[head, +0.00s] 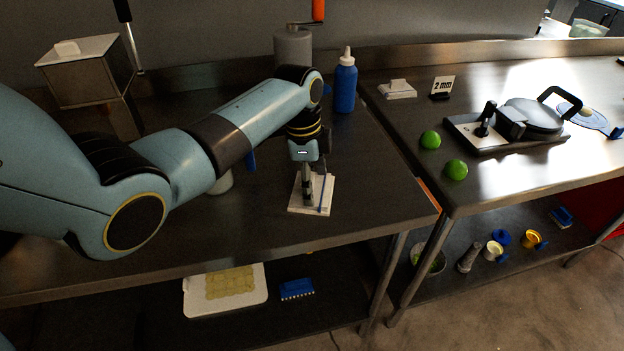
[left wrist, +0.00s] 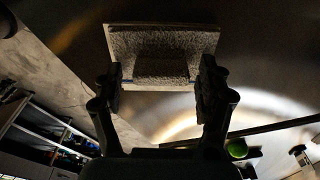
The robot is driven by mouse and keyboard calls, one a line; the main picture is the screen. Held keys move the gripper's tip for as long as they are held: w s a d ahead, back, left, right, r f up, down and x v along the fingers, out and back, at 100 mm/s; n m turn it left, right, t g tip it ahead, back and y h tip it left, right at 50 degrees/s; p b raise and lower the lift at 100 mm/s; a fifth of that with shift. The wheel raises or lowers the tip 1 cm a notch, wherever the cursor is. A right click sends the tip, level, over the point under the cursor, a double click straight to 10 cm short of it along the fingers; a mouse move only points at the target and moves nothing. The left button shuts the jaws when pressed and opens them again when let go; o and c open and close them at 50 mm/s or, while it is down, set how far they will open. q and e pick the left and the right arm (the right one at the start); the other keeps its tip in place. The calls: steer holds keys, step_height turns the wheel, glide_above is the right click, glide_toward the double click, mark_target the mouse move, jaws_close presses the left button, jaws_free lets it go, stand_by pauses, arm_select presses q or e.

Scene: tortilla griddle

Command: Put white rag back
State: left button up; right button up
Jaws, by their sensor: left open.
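The white rag (head: 311,209) lies flat on the left steel table near its right front corner. My left gripper (head: 315,192) points down right over it, with its fingertips low at the rag. In the left wrist view the rag (left wrist: 160,40) looks like a flat square with a smaller raised block on it. The open fingers of my left gripper (left wrist: 160,82) stand on either side of that block. I cannot tell whether they touch it. My right gripper is not in view.
A similar white folded cloth (head: 397,91) lies on the right table beside the "2 mm" sign (head: 442,86). Green balls (head: 456,169) and a press (head: 520,120) stand there too. A blue bottle (head: 345,84) stands behind my left gripper. A gap separates the tables.

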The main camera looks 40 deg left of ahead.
arm_select(q)
steer(key=shift+r, duration=0.1)
step_height(320, 180, up, 12)
steer(key=a, duration=0.1)
steer(key=shift+s, duration=0.35)
stand_by(0.3)
